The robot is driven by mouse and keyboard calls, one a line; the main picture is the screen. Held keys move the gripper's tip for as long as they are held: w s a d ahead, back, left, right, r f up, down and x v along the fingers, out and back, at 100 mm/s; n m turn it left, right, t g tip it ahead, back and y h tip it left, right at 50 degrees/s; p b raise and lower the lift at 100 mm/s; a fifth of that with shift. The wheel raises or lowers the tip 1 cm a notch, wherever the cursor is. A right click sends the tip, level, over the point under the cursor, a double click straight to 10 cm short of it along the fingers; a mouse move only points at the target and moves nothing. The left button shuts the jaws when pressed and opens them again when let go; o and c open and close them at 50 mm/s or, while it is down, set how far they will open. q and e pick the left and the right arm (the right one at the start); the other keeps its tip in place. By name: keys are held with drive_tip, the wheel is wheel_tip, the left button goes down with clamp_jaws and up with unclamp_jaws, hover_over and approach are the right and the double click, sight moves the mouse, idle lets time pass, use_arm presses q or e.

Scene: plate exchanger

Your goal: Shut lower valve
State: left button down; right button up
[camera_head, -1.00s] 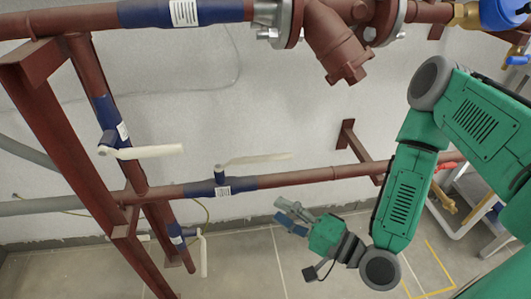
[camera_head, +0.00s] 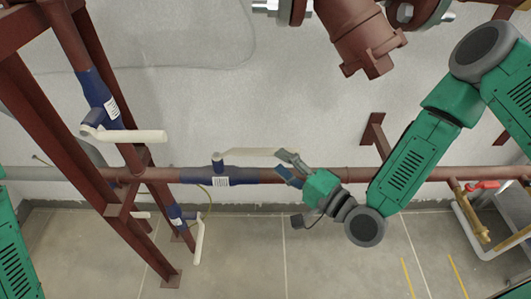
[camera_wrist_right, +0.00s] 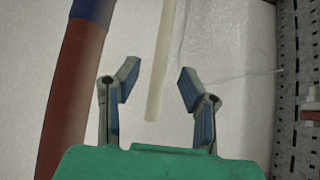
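A blue valve (camera_head: 218,175) sits on the horizontal red pipe, with a long cream handle (camera_head: 252,152) lying along the pipe to the right. My right gripper (camera_head: 288,168) is at the free end of this handle. In the right wrist view the gripper (camera_wrist_right: 157,85) is open, and the handle (camera_wrist_right: 165,60) reaches in between its two fingers, with a gap visible on both sides. Another blue valve (camera_head: 177,215) stands lower left on an upright pipe, its cream handle (camera_head: 199,240) hanging down. My left gripper is out of view.
A higher blue valve (camera_head: 102,108) has a cream handle (camera_head: 137,136) pointing right. Red steel posts (camera_head: 55,130) stand at the left. A red wall bracket (camera_head: 375,135) is behind my right arm. A trolley (camera_head: 475,225) stands at the right. The floor below is clear.

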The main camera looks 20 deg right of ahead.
sight(268, 149)
drive_tip(key=w, duration=0.2)
drive_tip(key=shift+w+f, duration=0.15)
drive_tip(key=shift+w, duration=0.25)
drive_tip(key=shift+w+a+b, duration=0.4)
drive_tip(key=shift+w+a, duration=0.45)
drive_tip(key=shift+a, duration=0.3)
drive_tip(key=shift+a+r, duration=0.2)
drive_tip(key=shift+a, duration=0.3)
drive_tip(key=shift+d+f, duration=0.1)
drive_tip(key=shift+d, duration=0.55)
clamp_jaws()
drive_tip(key=shift+d, duration=0.15)
